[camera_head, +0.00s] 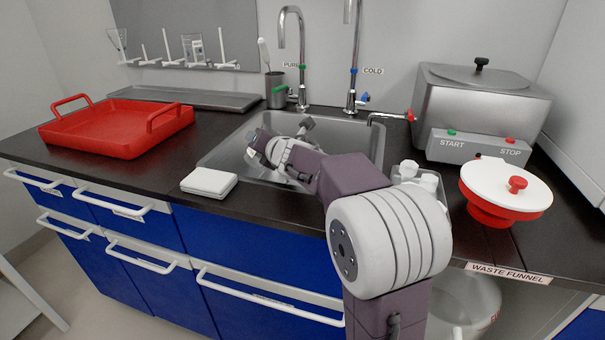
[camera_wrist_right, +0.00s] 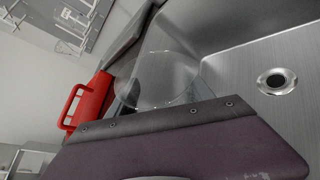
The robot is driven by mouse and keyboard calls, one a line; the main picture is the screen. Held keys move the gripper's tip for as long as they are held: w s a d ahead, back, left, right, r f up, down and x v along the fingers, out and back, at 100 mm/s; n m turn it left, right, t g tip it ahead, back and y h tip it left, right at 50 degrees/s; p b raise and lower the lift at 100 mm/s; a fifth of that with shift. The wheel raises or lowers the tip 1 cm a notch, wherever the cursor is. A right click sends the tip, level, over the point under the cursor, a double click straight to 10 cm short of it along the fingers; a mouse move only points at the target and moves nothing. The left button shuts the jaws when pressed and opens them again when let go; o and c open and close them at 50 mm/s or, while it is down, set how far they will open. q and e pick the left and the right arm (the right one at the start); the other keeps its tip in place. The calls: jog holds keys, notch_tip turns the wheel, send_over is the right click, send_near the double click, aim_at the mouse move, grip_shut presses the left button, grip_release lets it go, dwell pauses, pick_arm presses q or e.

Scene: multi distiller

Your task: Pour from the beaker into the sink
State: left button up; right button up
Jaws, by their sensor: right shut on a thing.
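The metal sink (camera_head: 352,138) is set in the dark countertop, below the taps. My right gripper (camera_head: 262,148) is over the left part of the basin, seen from behind its own arm; its fingertips are mostly hidden. It is shut on the clear glass beaker (camera_wrist_right: 168,78), which shows in the right wrist view as a faint transparent shape in front of the sink wall. I cannot make out any liquid in it or its exact tilt. The round drain (camera_wrist_right: 277,82) shows on the sink floor, to the right of the beaker. My left gripper is not in view.
A red tray (camera_head: 110,145) is on the counter at left, and a white box (camera_head: 209,182) sits by the sink's front left. Two tall taps (camera_head: 302,60) rise behind the sink. A metal distiller (camera_head: 482,105) and a red-and-white waste funnel (camera_head: 505,190) are at right.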

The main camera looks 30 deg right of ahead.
jog(key=shift+w+a+f+n+b, duration=0.15)
jog(key=shift+a+f+n+b, duration=0.15)
jog(key=shift+a+b, duration=0.15)
jog(key=shift+w+a+f+n+b, duration=0.1)
jog(key=shift+a+f+n+b, duration=0.1)
jog(key=shift+a+n+b, duration=0.15)
jog(key=shift+n+g+h, duration=0.35)
jog(key=shift+g+h, duration=0.05)
jog(key=shift+h, duration=0.2)
jog(key=r+p, duration=0.4)
jog(key=p, duration=0.1)
jog(key=shift+w+a+r, duration=0.2)
jog(key=shift+a, duration=0.05)
jog(key=shift+w+a+r+n+h+p, duration=0.15)
jog(key=shift+a+r+n+h+p, duration=0.25)
jog(key=shift+a+r+n+p, duration=0.25)
jog(key=shift+w+a+n+g+p, duration=0.15)
jog(key=shift+a+n+g+p, duration=0.15)
jog(key=shift+n+p, duration=0.2)
jog(key=shift+w+a+f+n+h+p, duration=0.1)
jog(key=shift+n+h+p, duration=0.25)
jog(key=shift+h, duration=0.15)
